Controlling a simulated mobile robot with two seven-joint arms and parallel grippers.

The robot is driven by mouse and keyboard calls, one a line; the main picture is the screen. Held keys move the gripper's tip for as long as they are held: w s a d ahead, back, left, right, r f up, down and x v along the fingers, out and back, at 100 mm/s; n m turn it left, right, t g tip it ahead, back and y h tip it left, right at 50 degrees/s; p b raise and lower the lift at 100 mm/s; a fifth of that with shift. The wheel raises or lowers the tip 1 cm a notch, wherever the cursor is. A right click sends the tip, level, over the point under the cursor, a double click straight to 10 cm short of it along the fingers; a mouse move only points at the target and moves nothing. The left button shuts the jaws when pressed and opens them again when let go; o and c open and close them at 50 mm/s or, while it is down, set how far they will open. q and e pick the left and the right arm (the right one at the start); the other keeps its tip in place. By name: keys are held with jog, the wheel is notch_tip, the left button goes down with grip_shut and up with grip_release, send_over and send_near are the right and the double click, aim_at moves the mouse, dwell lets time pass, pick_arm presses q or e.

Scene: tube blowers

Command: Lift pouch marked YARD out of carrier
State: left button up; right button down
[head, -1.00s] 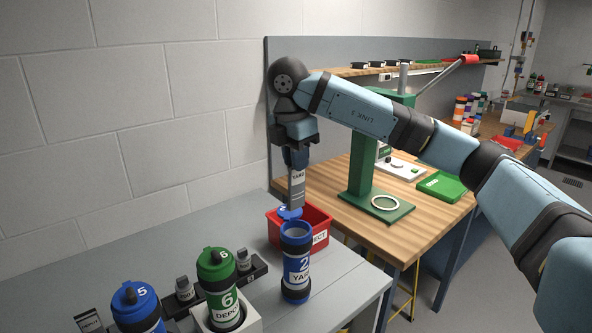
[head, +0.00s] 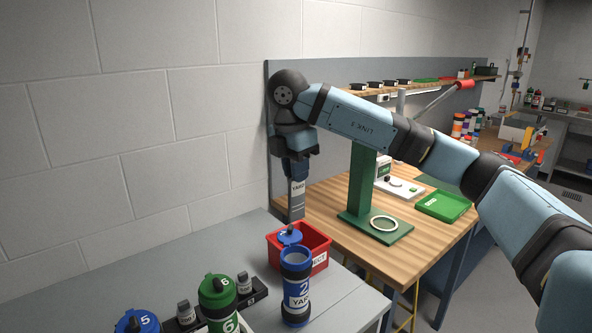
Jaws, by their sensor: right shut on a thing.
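A grey pouch (head: 297,200) with a white label, which seems to read YARD, hangs upright below my right gripper (head: 296,175). The right gripper is shut on its upper end. The blue carrier (head: 296,289) marked 2 YARD stands upright on the grey table with its top open. Its blue lid (head: 289,236) is swung back beside the rim. The pouch is above the carrier and apart from it. My left gripper is not in view.
A red bin (head: 316,241) stands behind the carrier. A green carrier (head: 217,293) marked 6 and a blue one (head: 138,322) marked 5 stand at the left. A wooden bench (head: 420,237) holds a green press (head: 362,185).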

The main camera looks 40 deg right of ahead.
notch_tip(320, 180, up, 3)
jog(key=shift+f+p, duration=0.15)
jog(key=shift+p, duration=0.8)
notch_tip(320, 180, up, 5)
jog(key=p, duration=0.5)
jog(key=shift+r+p, duration=0.55)
jog(key=shift+r, duration=0.2)
